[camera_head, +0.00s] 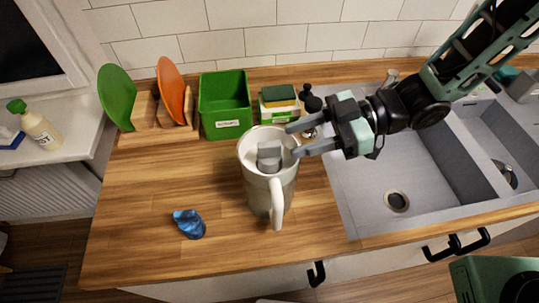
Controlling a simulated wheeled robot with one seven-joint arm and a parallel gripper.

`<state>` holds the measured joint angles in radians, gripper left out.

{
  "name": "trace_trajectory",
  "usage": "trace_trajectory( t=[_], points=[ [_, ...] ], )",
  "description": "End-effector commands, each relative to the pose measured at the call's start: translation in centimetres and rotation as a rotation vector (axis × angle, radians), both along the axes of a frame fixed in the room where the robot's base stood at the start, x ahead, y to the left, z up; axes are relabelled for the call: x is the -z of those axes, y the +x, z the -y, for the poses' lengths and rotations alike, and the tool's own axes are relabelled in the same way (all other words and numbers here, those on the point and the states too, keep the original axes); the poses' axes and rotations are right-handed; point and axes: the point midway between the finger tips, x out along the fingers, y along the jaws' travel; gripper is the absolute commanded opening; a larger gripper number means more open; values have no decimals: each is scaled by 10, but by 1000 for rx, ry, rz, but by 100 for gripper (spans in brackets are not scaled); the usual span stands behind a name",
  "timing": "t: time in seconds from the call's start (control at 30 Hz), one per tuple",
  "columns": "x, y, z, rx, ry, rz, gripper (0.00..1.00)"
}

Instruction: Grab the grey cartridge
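A grey, blocky piece, which looks like the grey cartridge (270,156), sits inside a large off-white jug (262,198). Only its upper part shows; the jug wall hides the rest. The jug stands upright on the wooden counter, its handle towards the front. My gripper (294,140) comes in from the right, with its two grey fingers apart and nothing seen between them. The fingertips are at the jug's right rim in the picture, to the right of the cartridge. I cannot tell whether they touch the rim.
A blue crumpled item (189,224) lies on the counter (140,240) at front left. Behind are a green bin (225,105), a sponge holder (279,103) and a rack with green (116,95) and orange plates (171,88). A grey sink (400,165) is at right.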

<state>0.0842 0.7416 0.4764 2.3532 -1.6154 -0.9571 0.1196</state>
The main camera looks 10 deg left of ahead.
Motion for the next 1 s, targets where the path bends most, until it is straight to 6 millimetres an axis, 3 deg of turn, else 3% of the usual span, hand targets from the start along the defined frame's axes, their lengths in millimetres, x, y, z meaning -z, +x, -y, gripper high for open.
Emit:
trace_trajectory(
  t=[0.23, 0.53, 0.83, 0.87, 1.0],
  points=[
    [3, -4, -17, -3, 0, -1, 40],
    [13, -9, -54, -2, 1, -2, 40],
    [17, -10, -60, 1, -1, 1, 40],
    [17, -10, -60, 1, -1, 1, 37],
    [17, -10, -60, 1, -1, 1, 0]
  ],
)
